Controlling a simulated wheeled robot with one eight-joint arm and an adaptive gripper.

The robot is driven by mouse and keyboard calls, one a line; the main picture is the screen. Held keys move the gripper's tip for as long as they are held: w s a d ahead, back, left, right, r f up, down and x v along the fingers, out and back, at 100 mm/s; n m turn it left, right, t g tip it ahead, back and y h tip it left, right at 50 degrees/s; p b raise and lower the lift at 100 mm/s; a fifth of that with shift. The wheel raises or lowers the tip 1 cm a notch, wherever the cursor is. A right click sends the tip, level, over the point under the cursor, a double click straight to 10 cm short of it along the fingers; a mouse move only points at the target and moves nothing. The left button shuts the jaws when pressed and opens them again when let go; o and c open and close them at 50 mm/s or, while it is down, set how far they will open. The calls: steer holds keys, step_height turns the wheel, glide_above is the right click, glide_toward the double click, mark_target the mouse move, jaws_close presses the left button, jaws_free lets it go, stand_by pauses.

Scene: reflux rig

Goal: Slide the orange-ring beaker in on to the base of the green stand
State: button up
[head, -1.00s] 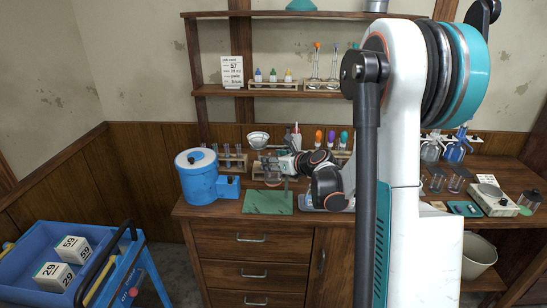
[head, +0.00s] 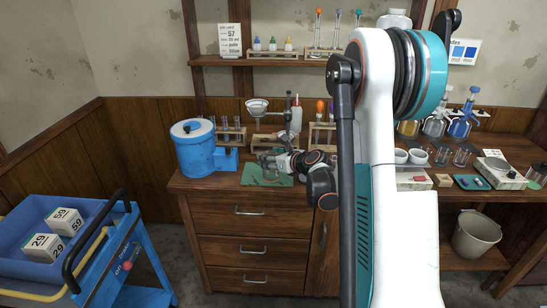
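The green base plate (head: 248,177) of the stand lies flat on the bench near its front edge. My gripper (head: 264,160) is low over the plate, reaching in from the right. It overlaps the plate's back part, and I cannot tell whether it touches it. The fingers are small and cluttered in this view, so their opening is unclear. I cannot make out the orange-ring beaker; whether something clear is between the fingers is too small to tell. A dark upright rod (head: 289,105) with a white bowl (head: 257,106) on a side arm rises behind my gripper.
A blue drum (head: 197,155) stands close left of the plate. Racks of tubes (head: 230,135) stand behind. White cups (head: 417,156), glassware and a scale (head: 496,172) are on the right. A blue cart (head: 95,250) is at lower left. My arm hides the bench's middle.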

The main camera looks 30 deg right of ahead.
steer(key=w, duration=0.5)
steer(key=w+f, duration=0.1)
steer(key=w, duration=0.2)
steer(key=shift+w+a, duration=0.2)
steer(key=shift+w, duration=0.1)
stand_by(0.3)
steer(key=o, duration=1.5)
steer(key=shift+f, duration=0.1)
steer(key=shift+s, duration=0.15)
